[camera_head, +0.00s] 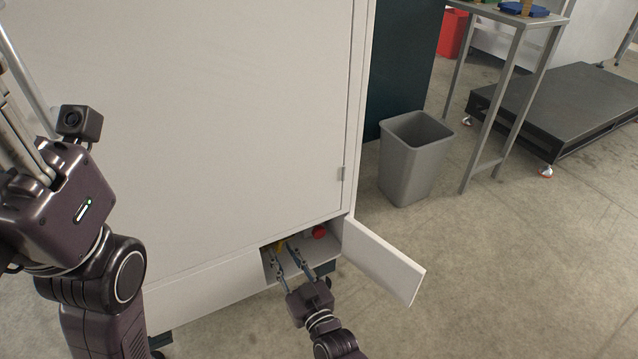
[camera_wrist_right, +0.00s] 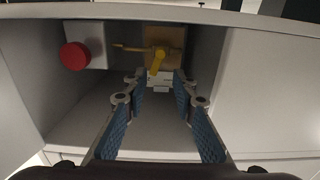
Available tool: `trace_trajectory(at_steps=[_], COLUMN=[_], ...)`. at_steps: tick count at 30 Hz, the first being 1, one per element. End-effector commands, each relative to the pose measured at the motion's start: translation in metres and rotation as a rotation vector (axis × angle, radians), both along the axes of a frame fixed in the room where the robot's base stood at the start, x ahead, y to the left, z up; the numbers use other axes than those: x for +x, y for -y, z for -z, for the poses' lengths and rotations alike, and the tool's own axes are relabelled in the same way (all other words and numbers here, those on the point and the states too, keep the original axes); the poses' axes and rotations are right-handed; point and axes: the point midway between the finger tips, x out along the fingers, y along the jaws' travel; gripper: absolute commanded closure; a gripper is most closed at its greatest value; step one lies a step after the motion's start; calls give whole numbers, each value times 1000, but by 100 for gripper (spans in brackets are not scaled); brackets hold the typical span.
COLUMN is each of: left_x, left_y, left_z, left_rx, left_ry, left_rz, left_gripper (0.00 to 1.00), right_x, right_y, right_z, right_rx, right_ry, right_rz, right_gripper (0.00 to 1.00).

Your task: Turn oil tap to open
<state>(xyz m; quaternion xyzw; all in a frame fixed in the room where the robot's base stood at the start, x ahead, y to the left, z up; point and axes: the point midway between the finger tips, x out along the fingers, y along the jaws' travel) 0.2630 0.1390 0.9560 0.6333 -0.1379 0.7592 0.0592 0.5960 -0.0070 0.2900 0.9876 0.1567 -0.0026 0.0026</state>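The oil tap (camera_wrist_right: 159,60) is a yellow handle on a tan plate at the back of a low compartment in the white cabinet. A yellow arm of it points left in the right wrist view. It shows small in the head view (camera_head: 280,245), partly hidden by my gripper. My right gripper (camera_head: 283,256) reaches into the compartment opening. Its two blue-padded fingers (camera_wrist_right: 161,95) are spread apart with nothing between them, short of the tap and apart from it. My left arm shows at the left of the head view, but its gripper fingers are not clearly visible.
A red round knob (camera_wrist_right: 74,56) on a white box sits left of the tap in the wrist view. The small compartment door (camera_head: 384,262) stands open to the right. A grey bin (camera_head: 412,160) stands beyond it. The compartment walls are close around my right gripper.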

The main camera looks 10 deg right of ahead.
Motion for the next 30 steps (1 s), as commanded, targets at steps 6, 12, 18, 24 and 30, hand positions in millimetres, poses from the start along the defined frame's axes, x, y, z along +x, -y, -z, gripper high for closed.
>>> trace_trajectory(at_steps=[6,12,18,24,30], left_x=[0,0,0,0,0], left_y=[0,0,0,0,0], left_z=[-27,-29,-32,-35,-39], left_rx=[0,0,0,0,0], left_ry=[0,0,0,0,0], left_rz=[0,0,0,0,0], left_gripper=[60,60,60,60,60], right_x=[-43,-50,-49,-51,-54], right_y=[14,21,28,34,42], right_z=[-6,-32,-71,-110,-150], right_rx=[1,18,46,74,102], right_ry=[-1,11,76,149,221], right_rz=[0,-5,5,14,22], right_gripper=[75,75,75,75,75])
